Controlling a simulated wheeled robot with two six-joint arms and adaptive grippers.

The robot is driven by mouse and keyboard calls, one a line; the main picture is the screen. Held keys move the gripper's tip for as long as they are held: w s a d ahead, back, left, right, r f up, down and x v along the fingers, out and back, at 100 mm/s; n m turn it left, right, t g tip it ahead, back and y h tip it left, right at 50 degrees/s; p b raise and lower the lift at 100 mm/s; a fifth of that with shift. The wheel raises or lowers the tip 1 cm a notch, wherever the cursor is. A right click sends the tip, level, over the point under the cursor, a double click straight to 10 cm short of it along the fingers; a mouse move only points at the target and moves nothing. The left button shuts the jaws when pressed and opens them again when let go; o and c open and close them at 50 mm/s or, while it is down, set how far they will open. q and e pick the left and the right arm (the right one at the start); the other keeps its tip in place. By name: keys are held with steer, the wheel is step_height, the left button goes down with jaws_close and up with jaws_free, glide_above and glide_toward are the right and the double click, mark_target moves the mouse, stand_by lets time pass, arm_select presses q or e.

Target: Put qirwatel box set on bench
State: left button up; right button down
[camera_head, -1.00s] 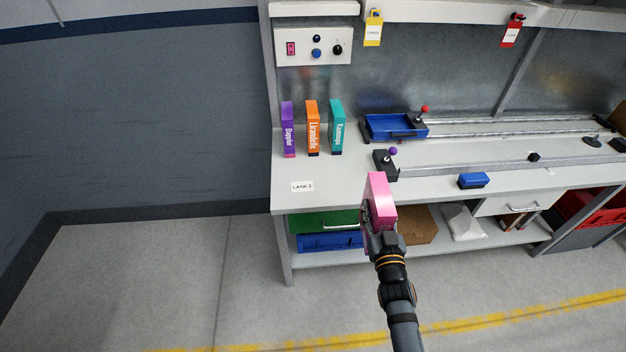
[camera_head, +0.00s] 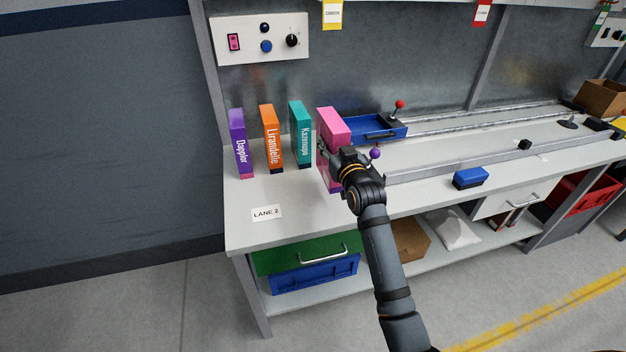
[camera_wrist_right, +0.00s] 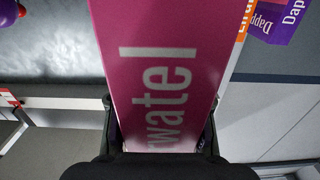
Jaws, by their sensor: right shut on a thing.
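The pink qirwatel box (camera_head: 331,122) is upright in the head view, at the right end of a row of boxes at the bench's left part. My right gripper (camera_head: 330,154) is shut on it from the front. The right wrist view shows the box (camera_wrist_right: 160,75) filling the middle between the fingers, with "watel" readable. I cannot tell whether the box's base touches the bench (camera_head: 320,212). To its left stand the teal Kazenupo box (camera_head: 301,135), the orange Lirandelle box (camera_head: 271,138) and the purple Dappler box (camera_head: 240,142). My left gripper is not in view.
A blue tray (camera_head: 378,130) lies behind and right of the pink box. A purple-knobbed lever (camera_head: 376,153) is close to my wrist. A "LANE 2" label (camera_head: 267,213) lies near the front edge. A blue block (camera_head: 470,178) is further right.

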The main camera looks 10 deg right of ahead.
step_height(320, 180, down, 2)
steer(key=shift+w+f, duration=0.1)
steer(key=shift+f, duration=0.6)
step_height(320, 180, down, 3)
steer(key=shift+r, duration=0.2)
steer(key=shift+d+f, duration=0.1)
steer(key=shift+f, duration=0.1)
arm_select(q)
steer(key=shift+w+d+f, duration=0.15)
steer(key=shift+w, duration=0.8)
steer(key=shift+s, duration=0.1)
